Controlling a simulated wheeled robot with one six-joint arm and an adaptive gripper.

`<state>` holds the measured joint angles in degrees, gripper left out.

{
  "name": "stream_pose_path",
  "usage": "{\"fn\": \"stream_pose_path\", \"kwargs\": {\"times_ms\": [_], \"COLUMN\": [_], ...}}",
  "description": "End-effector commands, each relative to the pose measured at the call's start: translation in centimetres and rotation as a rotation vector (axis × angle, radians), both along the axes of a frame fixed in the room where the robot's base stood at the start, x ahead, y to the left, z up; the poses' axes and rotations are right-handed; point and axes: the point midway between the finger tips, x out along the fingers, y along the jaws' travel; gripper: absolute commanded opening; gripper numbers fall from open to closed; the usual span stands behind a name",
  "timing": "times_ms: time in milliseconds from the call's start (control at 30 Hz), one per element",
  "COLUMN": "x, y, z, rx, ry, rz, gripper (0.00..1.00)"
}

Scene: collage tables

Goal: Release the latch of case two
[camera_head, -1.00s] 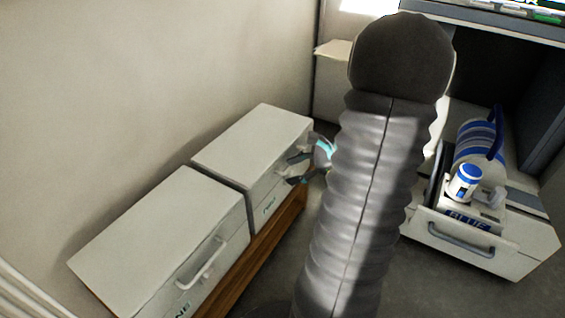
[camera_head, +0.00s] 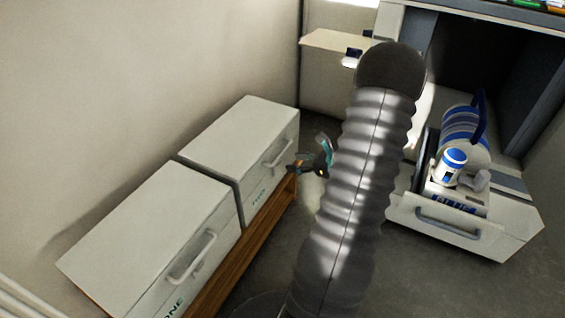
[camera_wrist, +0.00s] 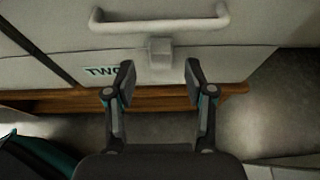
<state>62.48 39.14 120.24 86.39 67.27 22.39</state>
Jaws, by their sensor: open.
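Case two (camera_head: 238,135) is a white box with a grey front handle and the label TWO, resting on a low wooden bench. In the wrist view its handle (camera_wrist: 160,24) spans the top. The latch (camera_wrist: 160,53), a small grey block, sits on the front below the handle, right of the label. My gripper (camera_wrist: 160,80) is open and empty, its two fingertips below the latch in the picture, one to either side. In the head view my gripper (camera_head: 308,160) is just right of the case front, apart from the handle. The latch cannot be made out there.
Case one (camera_head: 150,235), another white box with a handle, stands beside case two on the wooden bench (camera_head: 230,268). A white drawer marked BLUE (camera_head: 470,236) at right holds a blue-and-white cylinder and cup. Grey floor (camera_head: 350,225) lies between. A wall borders the left.

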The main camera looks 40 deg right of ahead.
Motion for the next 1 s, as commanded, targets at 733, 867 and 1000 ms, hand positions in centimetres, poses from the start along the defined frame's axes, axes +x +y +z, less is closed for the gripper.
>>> {"fn": "stream_pose_path", "kwargs": {"times_ms": [733,867,1000], "x": [4.9,4.9,4.9], "y": [2.1,2.1,2.1], "z": [-2.2,-2.2,-2.2], "rx": [-0.001,-0.001,-0.001], "ry": [0.001,0.001,0.001], "rz": [0.0,0.0,0.001], "gripper": [0.54,0.29,0.02]}}
